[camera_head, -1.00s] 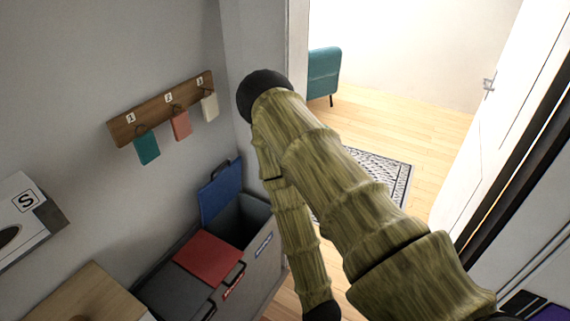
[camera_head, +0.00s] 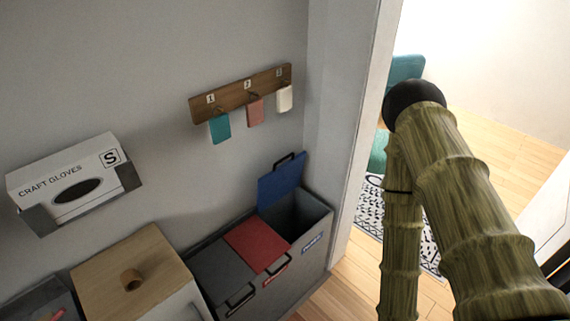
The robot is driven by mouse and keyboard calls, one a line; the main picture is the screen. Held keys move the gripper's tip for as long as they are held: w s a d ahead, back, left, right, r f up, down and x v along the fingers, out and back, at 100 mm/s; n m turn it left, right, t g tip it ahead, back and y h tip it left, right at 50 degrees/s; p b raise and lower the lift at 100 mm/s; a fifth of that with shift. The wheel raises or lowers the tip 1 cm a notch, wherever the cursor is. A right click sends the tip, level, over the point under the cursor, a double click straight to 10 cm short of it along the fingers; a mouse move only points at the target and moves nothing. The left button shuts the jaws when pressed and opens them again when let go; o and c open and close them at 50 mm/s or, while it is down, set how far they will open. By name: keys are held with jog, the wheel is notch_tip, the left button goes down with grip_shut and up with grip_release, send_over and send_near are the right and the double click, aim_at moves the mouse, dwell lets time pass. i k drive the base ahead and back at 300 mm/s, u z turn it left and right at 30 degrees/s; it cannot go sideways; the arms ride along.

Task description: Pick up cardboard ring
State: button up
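A small brown ring-like piece (camera_head: 131,281), which looks like the cardboard ring, sits on the light wooden top of a low cabinet (camera_head: 165,255) at the lower left. My arm, with bamboo-patterned links and a dark rounded joint, fills the right side of the view. My gripper is outside the frame, so its fingers and anything in them cannot be seen.
A sorting bin (camera_head: 305,235) with a raised blue lid (camera_head: 281,183) and a shut red lid (camera_head: 256,244) stands right of the cabinet. A craft gloves box (camera_head: 70,180) and a hook rack (camera_head: 240,93) are on the wall. A doorway opens at the right.

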aim_at(131, 279)
jog(key=u, duration=1.9)
jog(key=k, duration=1.3)
jog(key=u, duration=0.2)
jog(key=i, duration=0.6)
jog(key=u, duration=0.4)
